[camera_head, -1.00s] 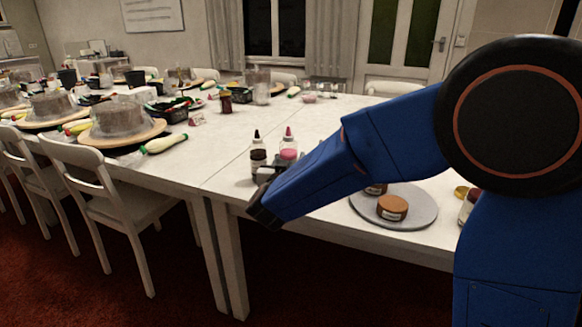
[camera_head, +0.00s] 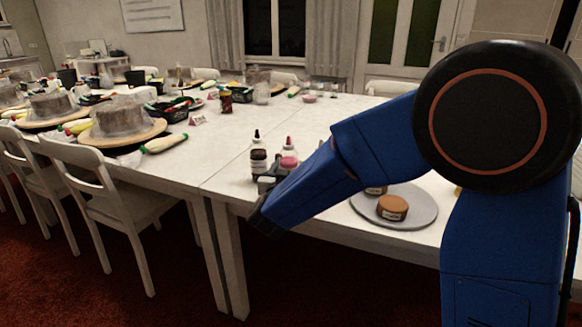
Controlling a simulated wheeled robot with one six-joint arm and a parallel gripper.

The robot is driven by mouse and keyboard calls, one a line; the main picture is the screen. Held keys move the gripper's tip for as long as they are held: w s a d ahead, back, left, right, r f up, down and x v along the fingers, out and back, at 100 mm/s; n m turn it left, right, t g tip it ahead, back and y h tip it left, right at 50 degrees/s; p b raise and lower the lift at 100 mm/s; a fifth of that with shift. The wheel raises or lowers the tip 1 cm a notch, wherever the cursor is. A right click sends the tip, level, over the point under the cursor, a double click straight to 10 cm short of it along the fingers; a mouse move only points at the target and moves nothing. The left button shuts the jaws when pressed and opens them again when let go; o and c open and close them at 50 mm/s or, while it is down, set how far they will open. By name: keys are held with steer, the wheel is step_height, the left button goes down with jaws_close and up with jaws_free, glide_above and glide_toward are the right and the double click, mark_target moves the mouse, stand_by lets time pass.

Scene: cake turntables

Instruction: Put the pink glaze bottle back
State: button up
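The pink glaze bottle (camera_head: 289,161), with a pink-tipped cap, is upright by the near edge of the table, just right of a dark brown bottle (camera_head: 258,162). My gripper (camera_head: 283,174) is at the pink bottle's lower part, and the bottle moves along with it, so it appears shut on it. The fingertips are mostly hidden by my blue arm and the bottle. I cannot tell whether the bottle's base touches the table (camera_head: 225,160).
White chairs (camera_head: 100,195) line the near side.

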steer(key=s, duration=0.4)
steer(key=s+a, duration=0.1)
steer(key=s, duration=0.7)
steer(key=shift+a+r, duration=0.1)
steer(key=shift+a, duration=0.3)
